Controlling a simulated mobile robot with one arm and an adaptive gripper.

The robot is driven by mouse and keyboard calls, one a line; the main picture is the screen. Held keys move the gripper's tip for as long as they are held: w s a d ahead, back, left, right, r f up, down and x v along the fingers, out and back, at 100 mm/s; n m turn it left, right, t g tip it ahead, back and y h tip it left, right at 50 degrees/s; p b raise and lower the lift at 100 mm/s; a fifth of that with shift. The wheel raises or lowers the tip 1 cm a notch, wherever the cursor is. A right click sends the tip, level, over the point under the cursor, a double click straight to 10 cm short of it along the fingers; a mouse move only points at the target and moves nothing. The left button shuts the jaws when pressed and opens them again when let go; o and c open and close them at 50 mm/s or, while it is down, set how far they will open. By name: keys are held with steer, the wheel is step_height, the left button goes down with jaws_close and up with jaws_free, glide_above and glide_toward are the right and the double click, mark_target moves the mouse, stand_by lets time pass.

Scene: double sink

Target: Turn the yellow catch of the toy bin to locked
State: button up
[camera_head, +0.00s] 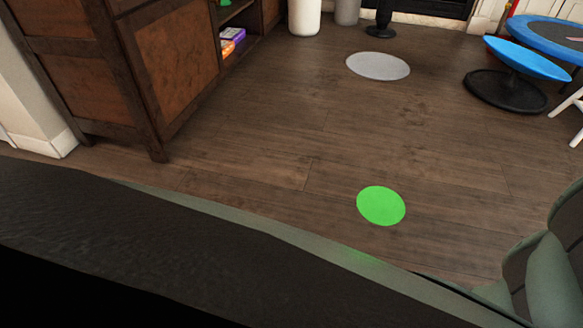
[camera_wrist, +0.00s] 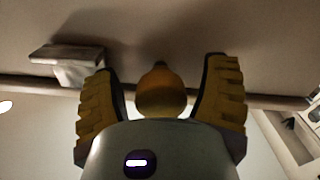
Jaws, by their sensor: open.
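I cannot make out the toy bin or its yellow catch in either view. My gripper (camera_wrist: 160,95) shows in the wrist view with its two ribbed yellow fingers spread apart. A rounded orange-yellow piece with a dark tip shows between the fingers; I cannot tell whether it is part of the gripper. Behind the fingers is a plain, ceiling-like surface. My gripper does not show in the head view.
A brown wooden cabinet (camera_head: 160,65) stands at the left. A green disc (camera_head: 381,206) and a grey disc (camera_head: 378,66) lie on open wooden floor. A blue-topped stool (camera_head: 527,58) stands at the right. Pale green furniture (camera_head: 552,278) is lower right. A dark shape covers the lower left.

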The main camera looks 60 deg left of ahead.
steer(key=shift+o, duration=0.4)
jaws_close()
stand_by(0.4)
